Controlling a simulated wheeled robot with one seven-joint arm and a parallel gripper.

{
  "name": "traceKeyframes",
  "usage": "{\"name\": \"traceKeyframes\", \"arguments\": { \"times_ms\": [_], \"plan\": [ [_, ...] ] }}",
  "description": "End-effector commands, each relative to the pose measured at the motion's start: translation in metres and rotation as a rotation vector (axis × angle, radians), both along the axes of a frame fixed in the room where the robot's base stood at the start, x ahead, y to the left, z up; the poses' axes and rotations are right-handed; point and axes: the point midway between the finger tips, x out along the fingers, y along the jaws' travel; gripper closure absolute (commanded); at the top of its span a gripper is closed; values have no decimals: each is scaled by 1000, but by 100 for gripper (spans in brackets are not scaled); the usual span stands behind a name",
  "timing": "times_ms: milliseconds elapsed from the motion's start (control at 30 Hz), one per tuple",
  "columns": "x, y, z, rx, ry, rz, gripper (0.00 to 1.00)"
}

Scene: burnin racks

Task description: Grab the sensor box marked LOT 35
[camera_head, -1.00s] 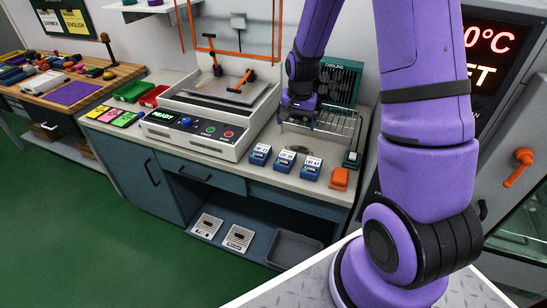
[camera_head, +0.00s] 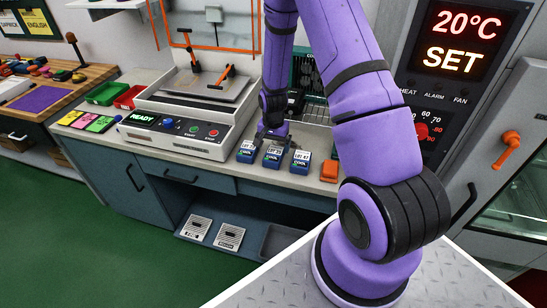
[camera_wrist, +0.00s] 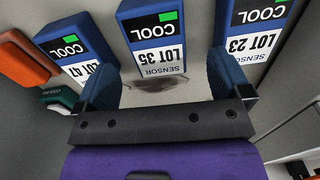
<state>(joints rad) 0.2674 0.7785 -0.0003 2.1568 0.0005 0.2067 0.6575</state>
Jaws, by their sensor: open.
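The sensor box marked LOT 35 (camera_wrist: 152,38) is blue with a white label and a green COOL mark. It is the middle one of three similar boxes and also shows on the bench in the head view (camera_head: 272,157). My gripper (camera_wrist: 166,82) is open and empty, its two blue fingers apart. The LOT 35 box lies ahead of the gap between the fingers, not between them. In the head view my gripper (camera_head: 273,135) is just behind the row of boxes.
The LOT 23 box (camera_wrist: 250,35) and the LOT 47 box (camera_wrist: 78,45) flank it closely. An orange object (camera_head: 329,171) is beyond the LOT 47 box. A machine reading READY (camera_head: 180,134) stands left; a wire rack (camera_head: 314,112) is behind.

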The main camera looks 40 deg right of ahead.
Motion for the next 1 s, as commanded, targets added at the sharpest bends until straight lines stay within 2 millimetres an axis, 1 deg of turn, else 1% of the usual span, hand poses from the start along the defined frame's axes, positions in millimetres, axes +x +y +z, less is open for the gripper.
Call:
{"name": "traceKeyframes", "arguments": {
  "times_ms": [133,300,433,533,767,800,867,900,967,1000],
  "plan": [
    [-1,0,-11,1,2,-1,4],
    [-4,0,-34,1,2,0,4],
    [-3,0,-47,0,1,-1,4],
    [-3,0,-52,0,0,-1,4],
    [-3,0,-53,0,-1,-1,4],
    [-3,0,-52,0,-1,-1,9],
    [-3,0,-52,1,-1,0,23],
    [-3,0,-52,1,-1,0,32],
    [-3,0,-52,1,-1,0,46],
    [-3,0,-52,1,-1,0,55]
  ]
}}
